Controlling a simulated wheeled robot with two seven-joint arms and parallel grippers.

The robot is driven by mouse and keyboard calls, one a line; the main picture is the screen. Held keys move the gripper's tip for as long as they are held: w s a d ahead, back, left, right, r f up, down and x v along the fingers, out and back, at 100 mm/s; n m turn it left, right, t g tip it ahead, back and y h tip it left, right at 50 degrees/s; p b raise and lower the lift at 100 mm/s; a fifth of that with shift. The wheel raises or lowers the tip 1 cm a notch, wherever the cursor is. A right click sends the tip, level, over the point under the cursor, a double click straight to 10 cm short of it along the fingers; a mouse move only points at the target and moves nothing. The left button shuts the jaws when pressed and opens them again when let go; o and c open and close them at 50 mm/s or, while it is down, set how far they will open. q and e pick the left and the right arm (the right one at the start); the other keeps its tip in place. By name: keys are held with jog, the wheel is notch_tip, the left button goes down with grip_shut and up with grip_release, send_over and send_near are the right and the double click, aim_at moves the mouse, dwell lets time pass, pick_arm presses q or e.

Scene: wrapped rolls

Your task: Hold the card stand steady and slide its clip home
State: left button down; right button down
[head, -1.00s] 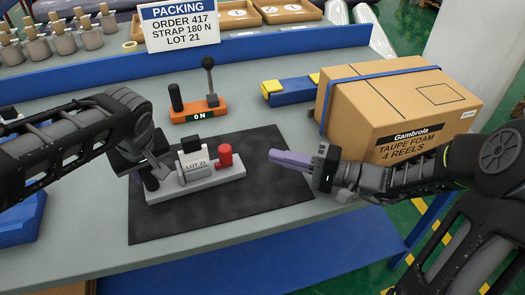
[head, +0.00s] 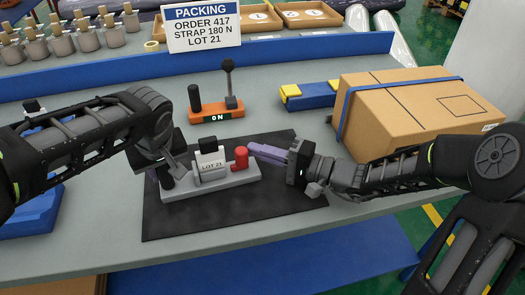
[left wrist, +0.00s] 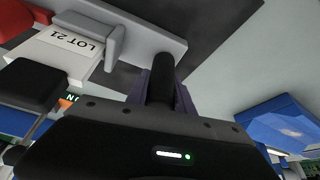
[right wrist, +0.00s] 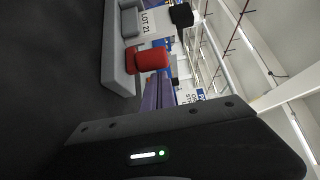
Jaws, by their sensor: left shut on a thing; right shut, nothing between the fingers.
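The card stand (head: 215,185) is a light grey bar on a dark mat. It carries a white block (head: 211,168) marked LOT 21 with a black top, and a red clip (head: 241,157) at its right end. My left gripper (left wrist: 163,92) is shut on the black post (left wrist: 162,68) at the stand's left end. My right gripper (head: 252,149) is shut and empty, its purple fingertips right beside the red clip. The right wrist view shows the red clip (right wrist: 150,58) close by those fingers; I cannot tell whether they touch.
The dark mat (head: 270,205) is clear in front of the stand. An orange device (head: 216,116) with a lever stands behind it. A strapped cardboard box (head: 400,115) is behind my right arm. A packing sign (head: 202,28) stands at the back.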

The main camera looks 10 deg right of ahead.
jog(key=shift+s+a, duration=0.35)
jog(key=shift+a, duration=0.3)
jog(key=v, duration=1)
jog(key=shift+d, duration=0.15)
jog(key=c, duration=2.2)
grip_release()
jog(key=c, duration=1.8)
grip_release()
jog(key=shift+c, duration=0.2)
jog(key=shift+o, duration=1.4)
jog(key=shift+m, duration=1)
jog(key=o, duration=0.5)
jog(key=m+g, duration=0.1)
jog(key=m, duration=0.4)
jog(key=shift+s+r+y, duration=0.1)
jog(key=shift+s+y, duration=0.05)
jog(key=shift+y, duration=0.15)
jog(key=shift+c, duration=0.2)
jog(key=m, duration=0.4)
jog(key=shift+s, duration=0.2)
jog(key=m, duration=0.5)
jog(key=shift+s+a+r+m+g+y, duration=0.1)
jog(key=shift+s+a+m+g+y, duration=0.1)
jog(key=shift+m+g+y, duration=0.15)
